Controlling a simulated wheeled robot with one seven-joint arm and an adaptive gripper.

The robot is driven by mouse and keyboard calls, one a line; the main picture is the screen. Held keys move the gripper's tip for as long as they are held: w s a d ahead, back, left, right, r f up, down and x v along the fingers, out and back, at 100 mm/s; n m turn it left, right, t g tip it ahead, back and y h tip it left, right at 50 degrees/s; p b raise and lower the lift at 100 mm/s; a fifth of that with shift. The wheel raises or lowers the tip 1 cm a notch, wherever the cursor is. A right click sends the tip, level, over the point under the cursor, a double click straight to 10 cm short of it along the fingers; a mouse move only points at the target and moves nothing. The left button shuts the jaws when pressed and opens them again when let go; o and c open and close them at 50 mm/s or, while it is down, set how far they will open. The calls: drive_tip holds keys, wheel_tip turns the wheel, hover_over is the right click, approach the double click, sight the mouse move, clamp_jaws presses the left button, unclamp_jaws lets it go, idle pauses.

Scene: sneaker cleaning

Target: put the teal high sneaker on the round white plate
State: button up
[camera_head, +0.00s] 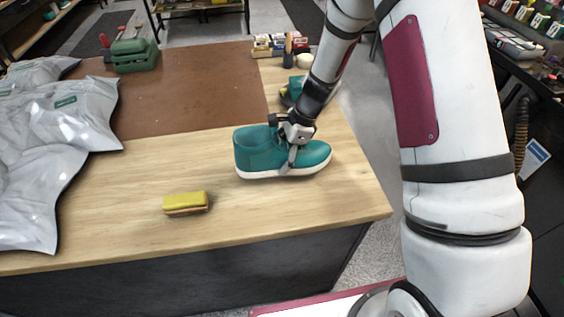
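A teal sneaker (262,152) with a white sole stands upright on the light wood table, its toe to the right. My gripper (293,150) is at the middle of the shoe, pointing down. One finger lies across its near side; the other finger is hidden, so I cannot tell whether the grip is closed. A second teal shoe-like item (296,86) shows behind my arm, mostly hidden. I cannot clearly make out a round white plate; a small pale patch beside my forearm is too covered to identify.
A yellow sponge (186,203) lies at the front of the table (120,235). Grey plastic bags (45,150) cover the left side. Bare wood lies around the sponge and front right.

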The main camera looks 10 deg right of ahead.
drive_tip(key=shift+s+d+f, duration=0.1)
drive_tip(key=shift+s+f, duration=0.05)
drive_tip(key=shift+f, duration=1.2)
drive_tip(key=shift+f, duration=0.1)
drive_tip(key=o, duration=1.5)
drive_tip(key=shift+o, duration=0.2)
